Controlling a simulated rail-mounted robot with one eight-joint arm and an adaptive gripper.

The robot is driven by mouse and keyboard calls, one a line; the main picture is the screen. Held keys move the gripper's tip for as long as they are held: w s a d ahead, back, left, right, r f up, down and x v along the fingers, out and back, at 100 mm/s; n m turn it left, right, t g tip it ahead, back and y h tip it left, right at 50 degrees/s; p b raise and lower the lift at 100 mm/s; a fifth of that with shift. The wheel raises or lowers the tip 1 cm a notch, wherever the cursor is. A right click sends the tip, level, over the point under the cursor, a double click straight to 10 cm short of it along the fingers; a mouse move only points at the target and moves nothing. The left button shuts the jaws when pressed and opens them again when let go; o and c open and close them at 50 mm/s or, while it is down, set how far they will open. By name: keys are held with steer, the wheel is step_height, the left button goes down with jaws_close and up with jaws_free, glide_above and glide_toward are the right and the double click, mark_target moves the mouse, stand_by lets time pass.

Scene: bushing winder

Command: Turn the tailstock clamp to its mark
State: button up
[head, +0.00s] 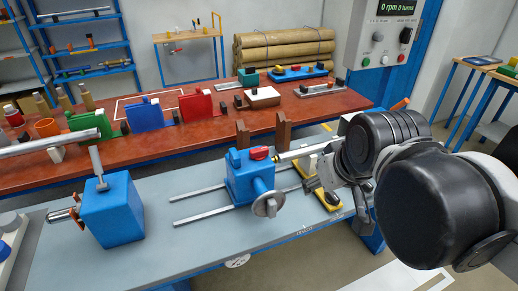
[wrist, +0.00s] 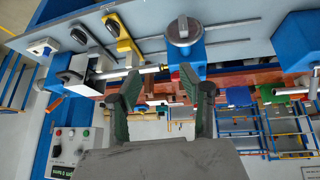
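The tailstock is a blue block (head: 240,187) on two steel rails, with a round grey handwheel (head: 268,205) on its front. On its top are a red lever-like piece (head: 259,153), likely the clamp, and a small blue piece (head: 235,159). I cannot make out the mark. In the wrist view the tailstock (wrist: 188,53) is upper middle, with red just showing beside a finger. My gripper (wrist: 166,88) is open, its two dark green fingers apart and nothing seen between them. In the head view my arm comes in from the right; its fingertips are not clear there.
A brass-tipped rod (head: 291,155) extends right from the tailstock. A blue headstock-like block (head: 112,210) stands left on the grey bench (head: 190,235). A yellow-based fixture (head: 328,198) is close to my arm. The red table (head: 215,132) behind holds coloured blocks. Two brown posts (head: 283,131) stand between.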

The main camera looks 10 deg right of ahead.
steer(key=w+a+r+n+g+p, duration=0.15)
steer(key=w+r+n, duration=0.25)
steer(key=w, duration=0.4)
steer(key=n+g+p, duration=0.5)
steer(key=n, duration=1)
glide_above(259, 149)
step_height(259, 149, down, 7)
step_height(259, 149, down, 14)
steer(key=shift+r+p, duration=0.1)
steer(key=shift+p, duration=0.5)
jaws_close()
